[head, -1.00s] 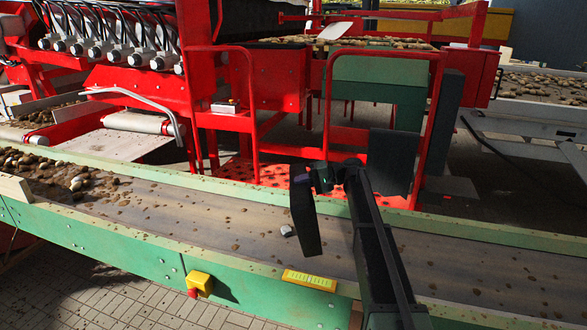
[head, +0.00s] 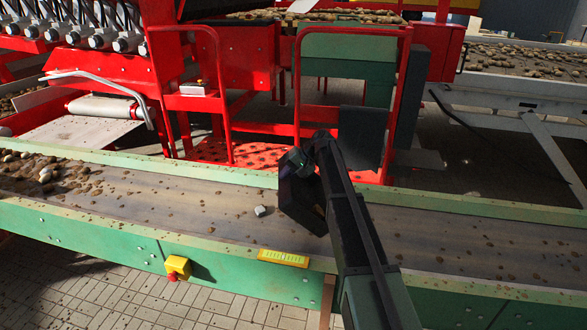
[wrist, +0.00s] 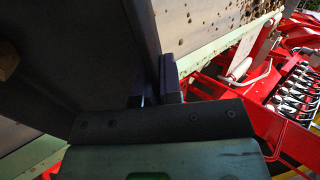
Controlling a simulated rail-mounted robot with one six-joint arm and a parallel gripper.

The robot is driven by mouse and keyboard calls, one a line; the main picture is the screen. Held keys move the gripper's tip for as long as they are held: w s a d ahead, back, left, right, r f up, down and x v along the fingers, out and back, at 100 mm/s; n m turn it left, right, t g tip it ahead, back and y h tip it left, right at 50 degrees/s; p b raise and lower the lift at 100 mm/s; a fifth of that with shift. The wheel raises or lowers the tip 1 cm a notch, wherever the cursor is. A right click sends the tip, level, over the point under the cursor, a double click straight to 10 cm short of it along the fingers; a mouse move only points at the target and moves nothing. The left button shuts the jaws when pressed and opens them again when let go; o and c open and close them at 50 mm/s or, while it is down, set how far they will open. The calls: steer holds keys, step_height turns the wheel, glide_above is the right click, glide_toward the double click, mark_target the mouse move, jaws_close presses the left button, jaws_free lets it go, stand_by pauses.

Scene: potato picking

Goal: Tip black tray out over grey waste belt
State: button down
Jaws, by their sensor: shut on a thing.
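The black tray (head: 295,204) is held up on its side over the grey belt (head: 150,205), its opening turned partly toward the head camera. My gripper (head: 290,166) is shut on the tray's upper edge. In the wrist view the tray (wrist: 75,50) fills the left side, and my gripper's fingers (wrist: 158,92) meet its wall. A small brown lump (wrist: 8,60) shows at the left edge there; I cannot tell whether it lies in the tray. A pale grey lump (head: 260,211) lies on the belt just left of the tray.
Potatoes and stones (head: 45,172) lie at the belt's left end, with scattered soil clods along it. A green side frame (head: 120,240) with a yellow emergency-stop box (head: 177,266) borders the belt. Red railings (head: 300,90) and a red machine stand behind.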

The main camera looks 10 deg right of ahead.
steer(key=a+f+g+h+b, duration=0.1)
steer(key=a+f+h+b, duration=0.1)
steer(key=f+h+b, duration=0.1)
steer(key=w+a+f+h+b, duration=0.1)
steer(key=a+f+h+b, duration=0.1)
steer(key=f+h, duration=0.3)
steer(key=shift+a+f+g+h+b, duration=0.4)
steer(key=shift+f+b, duration=0.25)
steer(key=shift+f, duration=0.95)
